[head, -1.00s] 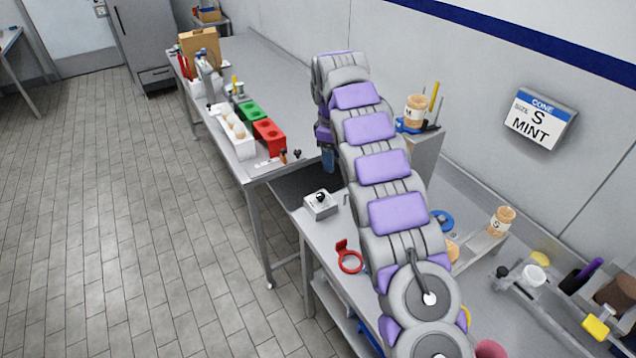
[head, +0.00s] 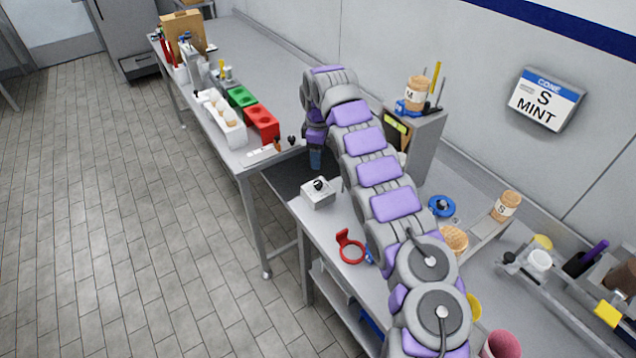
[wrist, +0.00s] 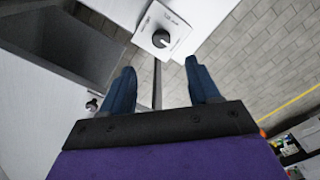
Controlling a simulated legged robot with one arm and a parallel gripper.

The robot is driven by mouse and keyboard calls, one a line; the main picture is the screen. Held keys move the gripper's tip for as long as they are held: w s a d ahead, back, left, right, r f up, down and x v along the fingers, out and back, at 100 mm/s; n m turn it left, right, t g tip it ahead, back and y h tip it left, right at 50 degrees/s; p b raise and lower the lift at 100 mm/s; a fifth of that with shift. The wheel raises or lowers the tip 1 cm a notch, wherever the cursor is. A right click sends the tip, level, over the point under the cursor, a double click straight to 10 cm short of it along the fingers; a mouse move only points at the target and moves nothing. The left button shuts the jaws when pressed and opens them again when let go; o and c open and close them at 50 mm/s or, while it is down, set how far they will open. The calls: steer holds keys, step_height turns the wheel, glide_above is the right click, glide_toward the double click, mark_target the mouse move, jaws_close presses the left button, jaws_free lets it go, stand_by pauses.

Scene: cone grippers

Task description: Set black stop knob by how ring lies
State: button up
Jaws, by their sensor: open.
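A black knob (head: 318,185) stands on a small white box (head: 320,199) at the near table's left corner. In the wrist view the same knob (wrist: 161,39) sits on its white box (wrist: 175,47), with a pale mark on its top and small print beside it. My gripper (head: 315,160) hangs over the dark basin, just beyond the box. In the wrist view my gripper (wrist: 160,68) is open and empty, its blue fingers apart, with the knob past the fingertips. A red ring (head: 351,252) lies flat on the near table, its upright tab at upper left.
A dark basin (head: 285,178) lies between the two tables. A blue ring-shaped item (head: 441,206) lies right of my arm. Red (head: 262,124) and green (head: 241,97) blocks stand on the far table. A wall sign (head: 546,99) reads CONE, S, MINT. Open floor lies left.

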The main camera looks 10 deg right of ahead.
mark_target(318, 182)
step_height(318, 182, down, 11)
steer(key=shift+b, duration=1.1)
steer(key=shift+r, duration=0.1)
steer(key=c, duration=1)
